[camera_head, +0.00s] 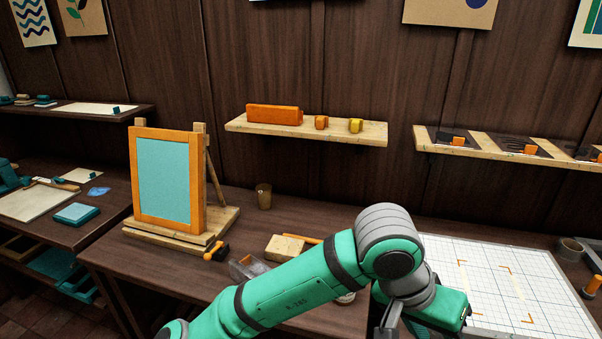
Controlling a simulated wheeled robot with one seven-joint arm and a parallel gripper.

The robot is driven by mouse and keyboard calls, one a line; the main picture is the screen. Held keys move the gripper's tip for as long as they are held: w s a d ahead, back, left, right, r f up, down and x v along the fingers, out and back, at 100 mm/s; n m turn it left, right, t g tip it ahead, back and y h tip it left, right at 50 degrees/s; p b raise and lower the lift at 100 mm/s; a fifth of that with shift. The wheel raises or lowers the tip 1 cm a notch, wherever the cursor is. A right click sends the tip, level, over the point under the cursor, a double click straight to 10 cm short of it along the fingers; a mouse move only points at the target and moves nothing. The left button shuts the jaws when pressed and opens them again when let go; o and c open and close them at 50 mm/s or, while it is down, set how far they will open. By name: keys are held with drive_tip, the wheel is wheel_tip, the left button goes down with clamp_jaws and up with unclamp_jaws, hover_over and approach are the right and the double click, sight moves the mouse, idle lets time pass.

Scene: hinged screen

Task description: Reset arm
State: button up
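My green arm reaches in from the bottom of the head view, over the front of the dark table. Its wrist is bent downward at the right of centre. My gripper (388,324) points down at the bottom edge, and only a grey part of it shows. Its fingertips are cut off, so I cannot see whether it is open or holds anything. The hinged screen (167,181), a pale teal panel in an orange frame, stands upright against a wooden easel-like stand (218,219) left of my arm.
A white gridded mat (510,275) with orange corner marks lies right of my wrist. A small cup (264,196), a wooden block (283,248) and a clear object (248,268) sit between screen and arm. A wall shelf (340,132) holds orange and yellow pieces. A side table stands left.

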drive_tip(key=w+d+r+h, duration=0.2)
drive_tip(key=d+r+h, duration=0.1)
drive_tip(key=d+h, duration=0.45)
drive_tip(key=w+n+t+h, duration=0.4)
drive_tip(key=w+n+t, duration=0.1)
drive_tip(key=t, duration=0.1)
drive_tip(key=a+f+n+t+y, duration=1)
drive_tip(key=a+f, duration=0.3)
drive_tip(key=f, duration=0.5)
drive_tip(key=s+a+f+y, duration=0.6)
drive_tip(key=s+a+f, duration=0.4)
drive_tip(key=s+f, duration=0.15)
drive_tip(key=s+a+m, duration=0.3)
drive_tip(key=s, duration=0.5)
drive_tip(key=s+a+m+y, duration=0.1)
drive_tip(key=s+a+m, duration=0.2)
drive_tip(key=s, duration=0.6)
drive_tip(key=shift+a+f, duration=0.2)
drive_tip(key=shift+a, duration=0.45)
